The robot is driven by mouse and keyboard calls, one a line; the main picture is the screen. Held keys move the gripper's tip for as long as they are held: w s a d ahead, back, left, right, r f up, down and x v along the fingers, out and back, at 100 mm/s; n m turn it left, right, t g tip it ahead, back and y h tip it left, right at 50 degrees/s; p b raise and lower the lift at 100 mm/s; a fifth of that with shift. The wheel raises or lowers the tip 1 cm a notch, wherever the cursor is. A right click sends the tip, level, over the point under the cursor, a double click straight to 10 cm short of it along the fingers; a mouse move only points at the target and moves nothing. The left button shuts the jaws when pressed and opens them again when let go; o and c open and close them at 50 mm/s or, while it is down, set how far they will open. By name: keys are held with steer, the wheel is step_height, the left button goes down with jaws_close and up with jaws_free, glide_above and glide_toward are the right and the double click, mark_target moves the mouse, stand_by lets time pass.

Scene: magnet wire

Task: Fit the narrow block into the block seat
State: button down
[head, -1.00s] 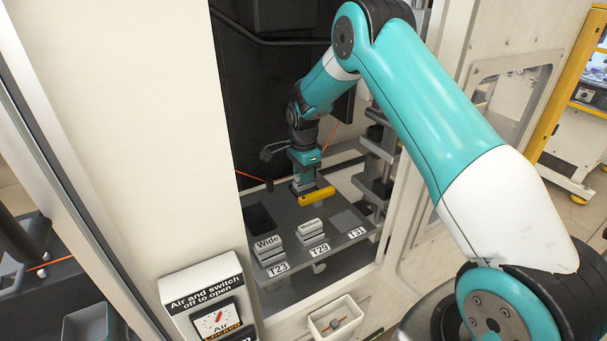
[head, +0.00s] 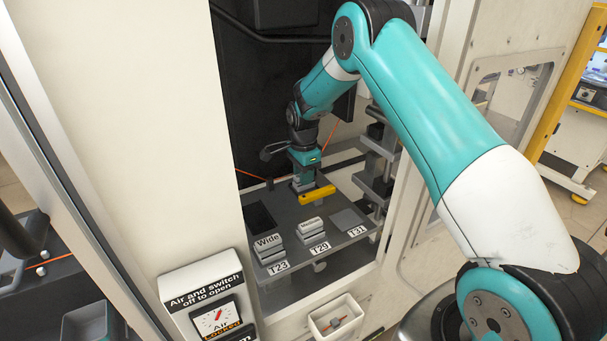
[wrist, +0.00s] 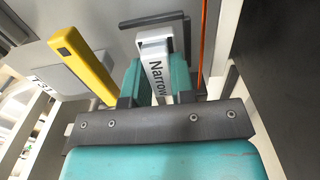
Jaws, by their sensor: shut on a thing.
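The narrow block (wrist: 155,62), light grey and lettered "Narrow", is held between the two teal fingers of my gripper (wrist: 153,82) in the wrist view. In the head view my gripper (head: 303,182) is low over the back middle of the grey shelf (head: 290,213), with the block mostly hidden under it. A yellow lever (head: 318,195) is just in front of it, and it also shows left of the fingers in the wrist view (wrist: 82,62). I cannot make out the block seat clearly, or whether the block's far end touches it.
A block marked "Wide" (head: 268,242) stands at T23 and a similar block (head: 311,226) at T29. The pad at T31 (head: 348,220) is empty. An orange wire (wrist: 207,40) runs close to the right of the fingers. Cabinet walls flank the shelf.

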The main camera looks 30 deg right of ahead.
steer(key=shift+f, duration=0.4)
steer(key=c, duration=0.9)
jaws_free()
steer(key=shift+r, duration=0.1)
steer(key=shift+r+p, duration=1.35)
steer(key=shift+r, duration=1.1)
step_height(320, 180, up, 17)
steer(key=b, duration=0.5)
steer(key=shift+r, duration=0.2)
